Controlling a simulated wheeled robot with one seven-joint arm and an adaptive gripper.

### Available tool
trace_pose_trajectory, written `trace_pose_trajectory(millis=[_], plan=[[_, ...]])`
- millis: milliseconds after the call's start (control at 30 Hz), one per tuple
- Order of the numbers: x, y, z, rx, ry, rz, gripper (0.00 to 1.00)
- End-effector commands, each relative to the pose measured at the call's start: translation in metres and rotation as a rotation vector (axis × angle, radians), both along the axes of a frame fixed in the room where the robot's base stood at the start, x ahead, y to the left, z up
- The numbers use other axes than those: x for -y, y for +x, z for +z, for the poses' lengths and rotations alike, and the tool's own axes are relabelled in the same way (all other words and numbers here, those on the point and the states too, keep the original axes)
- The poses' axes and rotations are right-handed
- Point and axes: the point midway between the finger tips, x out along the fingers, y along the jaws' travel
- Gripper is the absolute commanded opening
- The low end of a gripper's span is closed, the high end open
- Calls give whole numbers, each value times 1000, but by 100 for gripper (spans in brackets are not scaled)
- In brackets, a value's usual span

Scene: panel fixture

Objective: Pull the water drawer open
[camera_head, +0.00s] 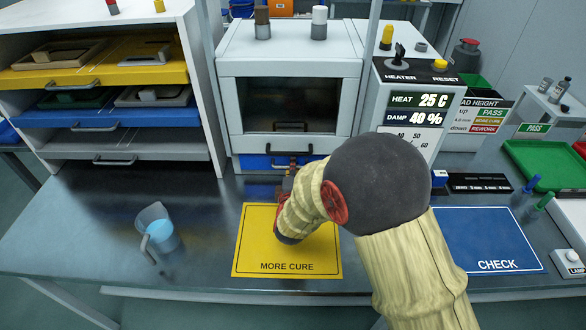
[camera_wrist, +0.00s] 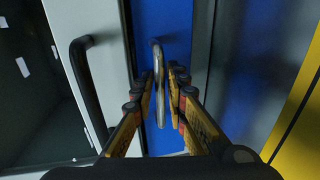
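The blue water drawer (camera_head: 253,163) is set low in the white cabinet and looks shut. In the wrist view its blue front (camera_wrist: 172,25) fills the middle, with a metal bar handle (camera_wrist: 158,62). My gripper (camera_head: 291,168) is in front of the drawer in the head view, partly hidden by my own arm. In the wrist view my gripper (camera_wrist: 163,78) has its two fingers apart, one on each side of the handle. A gap shows between handle and fingers; whether either touches it is unclear.
The cabinet's windowed door (camera_head: 290,103) is just above the drawer, with a dark handle (camera_wrist: 88,90). A jug of blue liquid (camera_head: 158,232) stands left on the counter. A yellow MORE CURE mat (camera_head: 262,258) lies under my arm. A shelf rack (camera_head: 120,150) stands left.

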Motion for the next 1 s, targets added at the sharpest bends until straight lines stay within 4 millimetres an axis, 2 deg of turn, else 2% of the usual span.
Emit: trace_pose_trajectory(millis=[167,400,1000], plan=[[0,0,0,-1,0,0,13],[0,0,0,-1,0,0,0],[0,-1,-1,-2,0,0,0]])
